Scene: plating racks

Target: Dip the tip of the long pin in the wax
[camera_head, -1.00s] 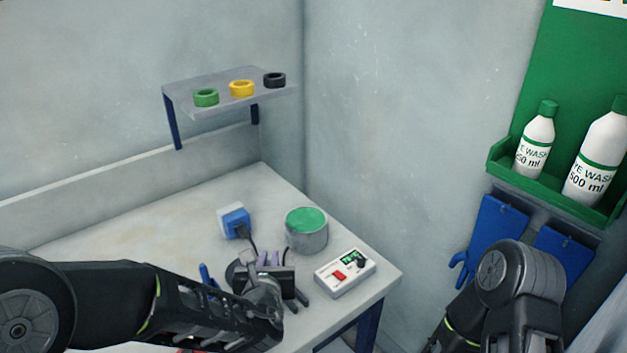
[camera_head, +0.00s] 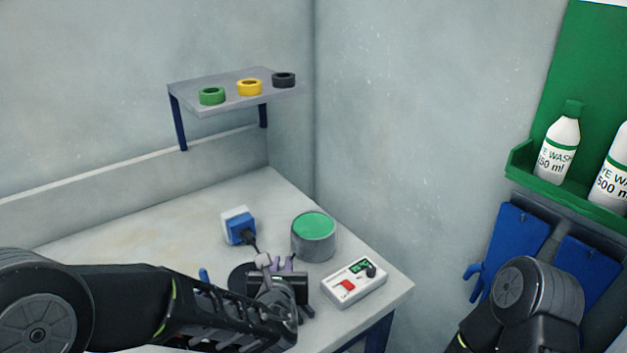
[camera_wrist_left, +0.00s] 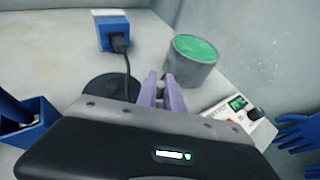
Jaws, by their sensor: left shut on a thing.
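The wax is a green surface in a grey round pot (camera_head: 313,243) on the bench; the pot also shows in the wrist view (camera_wrist_left: 193,66). My left gripper (camera_head: 285,264) is just in front of the pot, to its left. Its purple fingers (camera_wrist_left: 163,92) point toward the bench and look close together, shut on what I take to be the long pin. The pin itself is hidden or too thin to make out, so I cannot tell where its tip is. My right gripper is out of view; only its arm shows at the lower right.
A white control box (camera_head: 354,283) with a red switch stands right of the pot. A blue plug (camera_head: 239,229) with a black cord is behind-left. A black disc (camera_wrist_left: 106,87) and a blue holder (camera_wrist_left: 28,121) are near the gripper. A shelf (camera_head: 222,97) holds three rings.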

